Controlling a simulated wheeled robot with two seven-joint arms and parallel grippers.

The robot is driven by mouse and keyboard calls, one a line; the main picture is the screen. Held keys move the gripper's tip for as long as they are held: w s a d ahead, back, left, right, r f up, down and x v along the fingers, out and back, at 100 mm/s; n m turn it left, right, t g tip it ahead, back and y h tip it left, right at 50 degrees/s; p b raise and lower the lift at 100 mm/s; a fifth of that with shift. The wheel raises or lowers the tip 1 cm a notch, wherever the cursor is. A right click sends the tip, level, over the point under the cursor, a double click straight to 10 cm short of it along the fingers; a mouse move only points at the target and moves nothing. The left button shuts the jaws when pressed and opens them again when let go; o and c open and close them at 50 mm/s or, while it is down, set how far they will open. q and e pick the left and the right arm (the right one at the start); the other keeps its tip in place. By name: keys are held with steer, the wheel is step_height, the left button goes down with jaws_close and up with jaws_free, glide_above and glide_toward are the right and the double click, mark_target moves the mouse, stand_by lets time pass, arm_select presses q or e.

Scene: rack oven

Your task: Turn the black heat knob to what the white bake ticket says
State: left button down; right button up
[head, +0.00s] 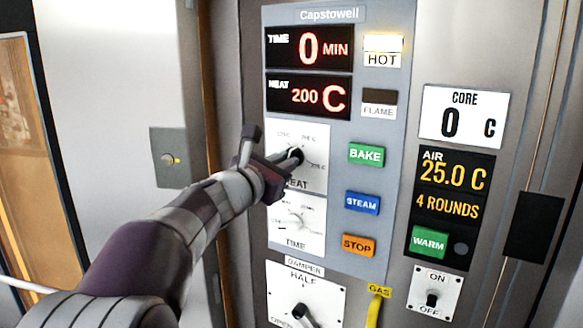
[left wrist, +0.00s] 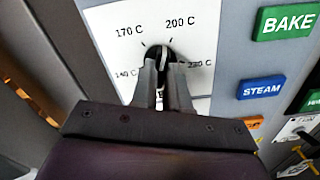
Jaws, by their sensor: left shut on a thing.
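The black heat knob (head: 296,155) sits on a white dial plate (head: 312,137) on the oven's control panel. My left gripper (head: 284,160) is shut on the knob. In the left wrist view the fingers (left wrist: 163,75) close on both sides of the knob (left wrist: 166,53), and its white pointer aims up, close to the 200 C mark. Marks for 140 C, 170 C and a partly hidden higher value also show. The red heat display (head: 309,97) reads 200 C. The white bake ticket is not seen in either view. My right gripper is not in view.
The time dial (head: 300,218) is just below the heat dial. Green BAKE (head: 367,154), blue STEAM (head: 362,202) and orange STOP (head: 358,245) buttons stand to the right. A damper knob (head: 305,316) and yellow gas lever (head: 373,311) are lower.

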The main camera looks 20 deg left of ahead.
arm_select(q)
steer(key=m+b, duration=0.2)
steer(key=shift+f+m+b, duration=0.25)
steer(key=shift+m+b, duration=0.05)
steer(key=shift+m, duration=0.1)
steer(key=c, duration=1)
jaws_free()
steer(key=shift+s+r, duration=0.2)
steer(key=shift+r, duration=0.05)
steer(key=s+b, duration=0.1)
steer(key=s, duration=0.6)
steer(key=shift+a+b, duration=0.3)
steer(key=shift+b, duration=0.05)
